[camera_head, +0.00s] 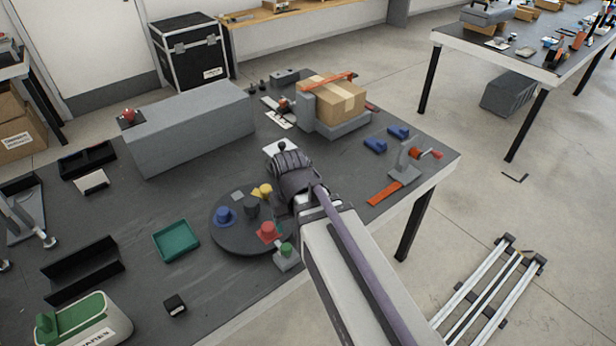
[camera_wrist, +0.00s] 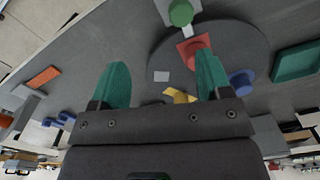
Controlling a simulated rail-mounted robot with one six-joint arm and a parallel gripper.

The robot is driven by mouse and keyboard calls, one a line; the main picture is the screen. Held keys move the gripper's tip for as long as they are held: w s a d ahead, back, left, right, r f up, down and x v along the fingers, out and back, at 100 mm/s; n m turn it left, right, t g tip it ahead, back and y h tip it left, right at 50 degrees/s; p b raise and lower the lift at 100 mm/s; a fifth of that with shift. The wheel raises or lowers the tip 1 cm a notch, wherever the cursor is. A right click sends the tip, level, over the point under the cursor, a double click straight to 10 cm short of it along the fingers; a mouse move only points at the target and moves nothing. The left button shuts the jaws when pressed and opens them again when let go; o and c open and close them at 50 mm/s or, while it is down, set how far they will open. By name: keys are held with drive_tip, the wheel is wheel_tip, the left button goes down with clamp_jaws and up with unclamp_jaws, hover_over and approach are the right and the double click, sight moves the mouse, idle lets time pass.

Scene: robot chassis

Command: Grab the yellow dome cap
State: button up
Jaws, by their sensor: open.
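The yellow dome cap (camera_head: 262,191) sits on the dark round disc (camera_head: 222,243), near its far right edge in the head view. In the wrist view the yellow cap (camera_wrist: 178,96) shows beside the right finger, partly hidden by that finger and the gripper body. My gripper (camera_wrist: 162,68) is open, its two green fingers wide apart with nothing held between them. In the head view my dark wrist is just right of the cap, and the fingers are hidden behind it. Whether a finger touches the cap cannot be told.
The disc also bears a blue domed piece (camera_head: 225,215), a red piece (camera_head: 268,232) and a dark grey cylinder (camera_head: 251,206). A green-topped block (camera_head: 287,256) stands at its near edge. A green tray (camera_head: 176,240) lies left. A long grey box (camera_head: 190,127) stands behind.

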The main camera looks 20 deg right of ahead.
drive_tip(key=w+a+n, duration=0.2)
drive_tip(key=w+n, duration=0.3)
drive_tip(key=w, duration=0.4)
drive_tip(key=n, duration=1.8)
approach(265, 188)
drive_tip(key=shift+w+d+f+p, duration=0.15)
drive_tip(key=shift+d+p, duration=0.1)
drive_tip(key=shift+p, duration=0.15)
drive_tip(key=n, duration=0.3)
wheel_tip(265, 188, down, 11)
drive_tip(key=b, duration=1.1)
drive_tip(key=shift+a, duration=0.15)
drive_tip(key=shift+r, duration=0.2)
drive_tip(key=c, duration=1)
